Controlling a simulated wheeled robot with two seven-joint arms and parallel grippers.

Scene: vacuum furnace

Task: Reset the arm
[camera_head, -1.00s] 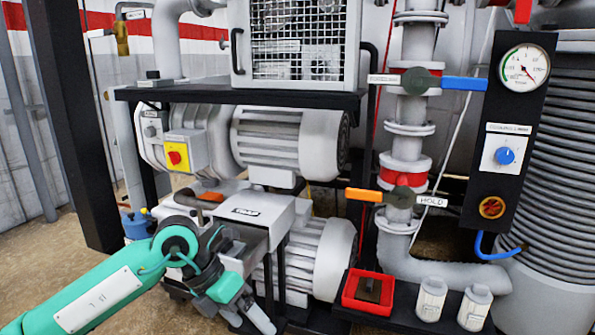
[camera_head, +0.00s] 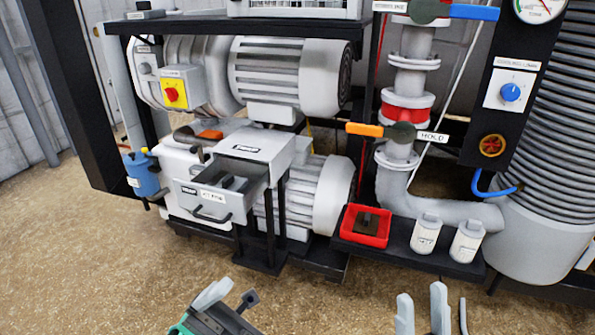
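My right gripper (camera_head: 421,312) is at the bottom edge, right of centre. Its two pale fingers point up with a gap between them, and nothing shows in the gap. My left gripper (camera_head: 228,302) is at the bottom edge, left of centre, on a teal arm. One pale finger and a dark part show, but the frame edge cuts off the rest, and I cannot tell whether it is open. Both are over the floor in front of the furnace equipment, apart from it.
A pulled-out drawer (camera_head: 212,205) with small grey items inside juts from the pump stand. A red tray (camera_head: 365,228) and two white containers (camera_head: 425,234) (camera_head: 467,241) stand on a low black shelf. A blue canister (camera_head: 143,176) is at left. Brown floor (camera_head: 110,270) in front is clear.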

